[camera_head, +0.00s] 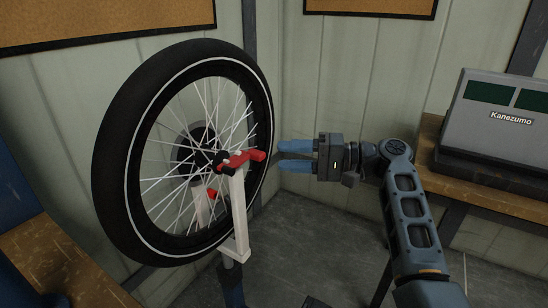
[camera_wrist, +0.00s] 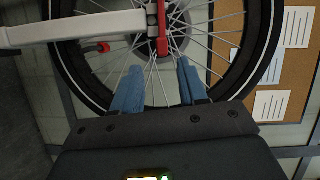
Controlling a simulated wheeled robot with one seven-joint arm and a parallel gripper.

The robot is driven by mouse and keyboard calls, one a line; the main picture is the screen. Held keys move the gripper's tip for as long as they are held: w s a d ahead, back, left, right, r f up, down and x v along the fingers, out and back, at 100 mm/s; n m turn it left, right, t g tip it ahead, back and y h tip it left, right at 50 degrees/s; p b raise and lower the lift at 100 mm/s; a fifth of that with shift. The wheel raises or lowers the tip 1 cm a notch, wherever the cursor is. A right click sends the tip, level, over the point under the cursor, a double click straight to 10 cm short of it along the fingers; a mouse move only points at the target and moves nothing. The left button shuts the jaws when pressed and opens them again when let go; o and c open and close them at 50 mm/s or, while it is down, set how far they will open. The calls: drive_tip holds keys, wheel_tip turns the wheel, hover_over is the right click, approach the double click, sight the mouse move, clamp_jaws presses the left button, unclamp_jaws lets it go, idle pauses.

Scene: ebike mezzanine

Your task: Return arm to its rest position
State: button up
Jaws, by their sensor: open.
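My gripper (camera_head: 296,157) is open and empty, with two blue fingers pointing left toward the bicycle wheel (camera_head: 112,150) in the head view. Its fingertips are just right of the tyre and appear apart from it. In the wrist view my gripper (camera_wrist: 158,88) shows its two fingers spread in front of the spokes of the wheel (camera_wrist: 262,45), with nothing between them. My arm bends at the elbow, with its lower part at the right of the head view.
The wheel is held upright in a white stand (camera_head: 238,215) with a red clamp (camera_head: 240,160). A wooden bench (camera_head: 470,178) with a grey Kanezumo case (camera_head: 505,125) is at right. Another wooden surface (camera_head: 60,262) is lower left. Corrugated walls (camera_head: 300,70) stand behind.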

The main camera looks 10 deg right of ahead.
drive_tip(key=shift+s+d, duration=0.15)
drive_tip(key=shift+d, duration=0.35)
drive_tip(key=s+d+f+m+t+h, duration=0.25)
drive_tip(key=s+f, duration=0.25)
drive_tip(key=f, duration=0.4)
drive_tip(key=s+d+f+m+t+h, duration=0.1)
drive_tip(key=s+f+h, duration=0.35)
drive_tip(key=f, duration=0.45)
drive_tip(key=s+d+f+m+t+h, duration=0.1)
drive_tip(key=s+f+t+h, duration=0.1)
drive_tip(key=s+f, duration=0.55)
drive_tip(key=s+d+f+h, duration=0.3)
drive_tip(key=s+f, duration=0.2)
drive_tip(key=s, duration=0.3)
drive_tip(key=s+d+r+n+t+h, duration=0.1)
drive_tip(key=s+d+r+h, duration=0.1)
drive_tip(key=s, duration=0.6)
drive_tip(key=s+d+r+n+t+h, duration=0.1)
drive_tip(key=s+r+h, duration=0.1)
drive_tip(key=s, duration=0.6)
drive_tip(key=s+r+n+t, duration=0.3)
drive_tip(key=s+r, duration=0.9)
drive_tip(key=r, duration=0.4)
drive_tip(key=shift+s+a+r+n+h, duration=0.25)
drive_tip(key=shift+s+r+n+h, duration=0.15)
drive_tip(key=shift+n, duration=0.25)
